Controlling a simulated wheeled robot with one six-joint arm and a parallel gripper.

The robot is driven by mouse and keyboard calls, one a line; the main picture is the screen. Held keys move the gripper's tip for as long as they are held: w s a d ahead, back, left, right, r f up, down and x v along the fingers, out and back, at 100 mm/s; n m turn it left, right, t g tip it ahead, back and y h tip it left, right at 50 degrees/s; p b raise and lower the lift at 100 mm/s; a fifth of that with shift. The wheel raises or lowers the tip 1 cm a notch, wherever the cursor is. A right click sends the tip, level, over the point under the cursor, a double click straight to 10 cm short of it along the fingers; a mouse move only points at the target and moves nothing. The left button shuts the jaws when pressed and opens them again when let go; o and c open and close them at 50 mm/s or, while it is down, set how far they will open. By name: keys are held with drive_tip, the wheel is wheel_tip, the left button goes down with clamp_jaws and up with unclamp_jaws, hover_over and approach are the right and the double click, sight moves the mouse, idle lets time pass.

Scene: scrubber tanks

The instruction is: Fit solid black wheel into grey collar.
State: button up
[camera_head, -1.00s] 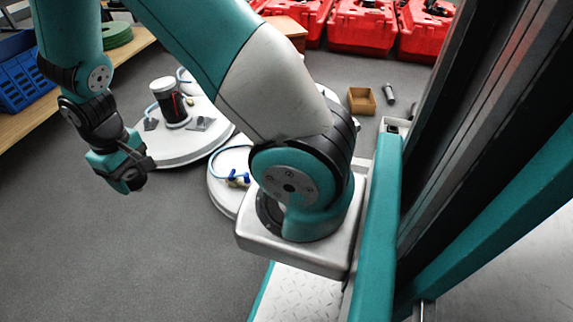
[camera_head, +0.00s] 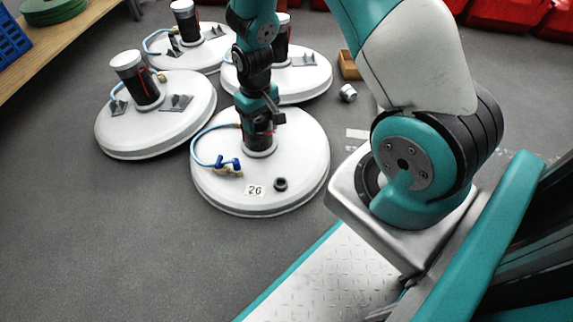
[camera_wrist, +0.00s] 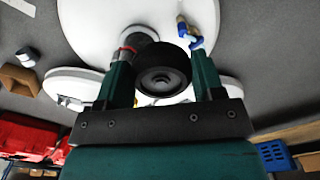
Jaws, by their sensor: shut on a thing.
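In the wrist view the solid black wheel (camera_wrist: 162,68) sits between the two fingers of my gripper (camera_wrist: 163,75), which is shut on it. The wheel's round face with a small centre hub is toward the camera. In the head view my gripper (camera_head: 262,112) is over the near white tank top marked 26 (camera_head: 222,192). A dark upright cylinder with a pale grey ring (camera_head: 260,152) at its foot stands just below it. I cannot tell whether this ring is the grey collar. The wheel cannot be made out clearly there.
A small black ring-shaped part (camera_head: 281,184) and a blue-handled valve (camera_head: 228,165) with a blue hose are on the near tank. Other tanks with black cylinders stand behind and left. A silvery fitting (camera_head: 347,92) and an open brown box (camera_head: 350,64) lie on the floor.

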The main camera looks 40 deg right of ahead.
drive_tip(key=s+d+f+b, duration=0.1)
drive_tip(key=f+b, duration=0.2)
drive_tip(key=f, duration=0.4)
drive_tip(key=s+d+f+b, duration=0.1)
drive_tip(key=f+b, duration=0.3)
drive_tip(key=f, duration=0.4)
drive_tip(key=s+d+f+b, duration=0.1)
drive_tip(key=f+b, duration=0.2)
drive_tip(key=f, duration=0.4)
drive_tip(key=shift+s+d+f+b, duration=0.2)
drive_tip(key=shift+s+d+b, duration=0.05)
drive_tip(key=shift+s+b, duration=0.1)
drive_tip(key=shift+f, duration=0.45)
drive_tip(key=shift+s+f, duration=0.1)
drive_tip(key=shift+f, duration=0.05)
drive_tip(key=shift+f, duration=0.2)
drive_tip(key=shift+f, duration=0.3)
drive_tip(key=shift+f, duration=1.2)
drive_tip(key=shift+c, duration=0.4)
idle(0.4)
